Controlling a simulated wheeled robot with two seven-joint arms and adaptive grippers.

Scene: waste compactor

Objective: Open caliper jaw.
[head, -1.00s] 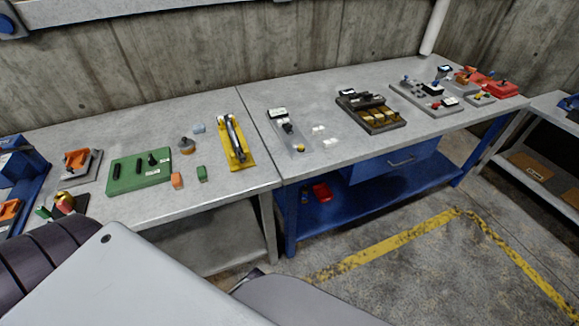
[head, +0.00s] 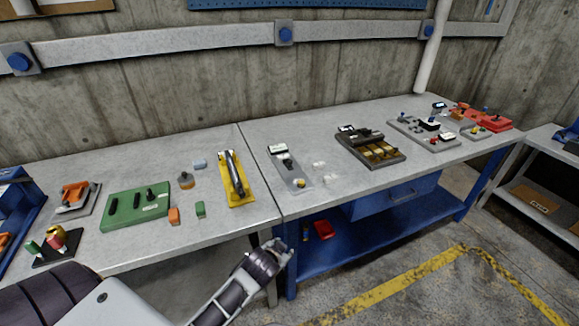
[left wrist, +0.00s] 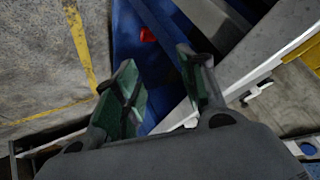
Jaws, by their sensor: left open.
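I cannot tell for sure which piece is the caliper. My left gripper (head: 281,249) is below and in front of the bench edge, apart from both. In the left wrist view it (left wrist: 165,82) is open and empty, its green-tinted fingers spread above the lower shelf and floor. My right gripper is not in view.
A green block (head: 137,206), small orange and green blocks and a brass-coloured weight stand at left. A dark tray (head: 370,150) and red fixtures (head: 485,117) stand at right. A blue drawer (head: 392,195) and a red object (head: 324,229) are below the bench.

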